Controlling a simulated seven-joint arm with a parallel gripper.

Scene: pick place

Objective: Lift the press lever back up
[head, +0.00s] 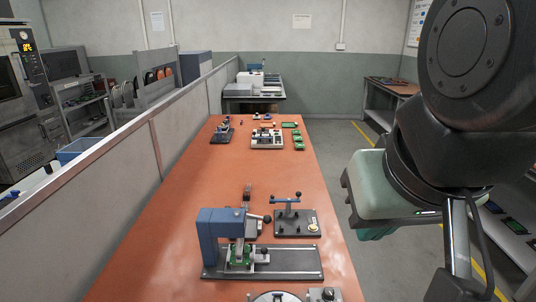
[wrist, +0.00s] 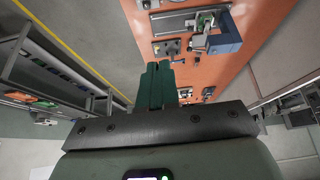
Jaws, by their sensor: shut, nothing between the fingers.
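The blue press (head: 222,228) stands on its grey base plate near the front of the orange bench, with a green piece (head: 240,254) under its head. Its lever appears to be the short rod ending in a dark ball knob (head: 267,219), sticking out to the right, roughly level. In the wrist view the blue press (wrist: 226,36) is at the upper right; its lever is hard to make out. My gripper (wrist: 159,66) is shut and empty, its green fingers together. In the head view my gripper (head: 374,234) is right of the bench, apart from the press.
Behind the press, a dark plate (head: 295,230) carries a fixture with a blue arm and a dark knob. A round device (head: 276,297) is at the bench's front edge. Farther back are small fixtures and green boards (head: 298,140). A low partition (head: 130,170) runs along the left.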

